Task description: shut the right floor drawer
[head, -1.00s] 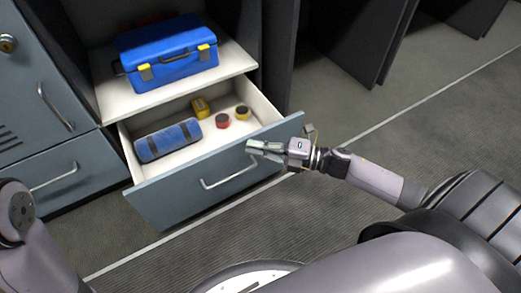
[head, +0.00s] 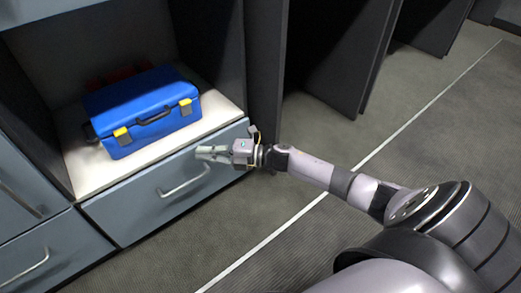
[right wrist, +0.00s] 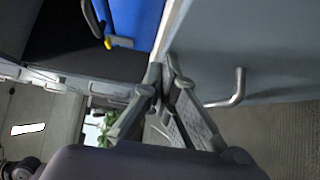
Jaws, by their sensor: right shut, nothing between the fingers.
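The right floor drawer (head: 150,196) is a blue-grey front with a silver bar handle (head: 184,181), below the shelf that holds a blue toolbox. Its front sits flush or nearly flush under the shelf, and its inside is hidden. My right gripper (head: 204,153) is shut and empty, with its fingertips at the upper right part of the drawer front. In the right wrist view the fingers (right wrist: 164,80) are together at the top edge of the drawer front, beside the handle (right wrist: 234,88). My left gripper is not in view.
A blue toolbox (head: 144,108) with yellow latches stands on the pale shelf (head: 85,172) above the drawer. Another drawer (head: 40,262) is at the lower left. Dark panels (head: 335,50) stand to the right. The grey floor (head: 300,240) in front is clear.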

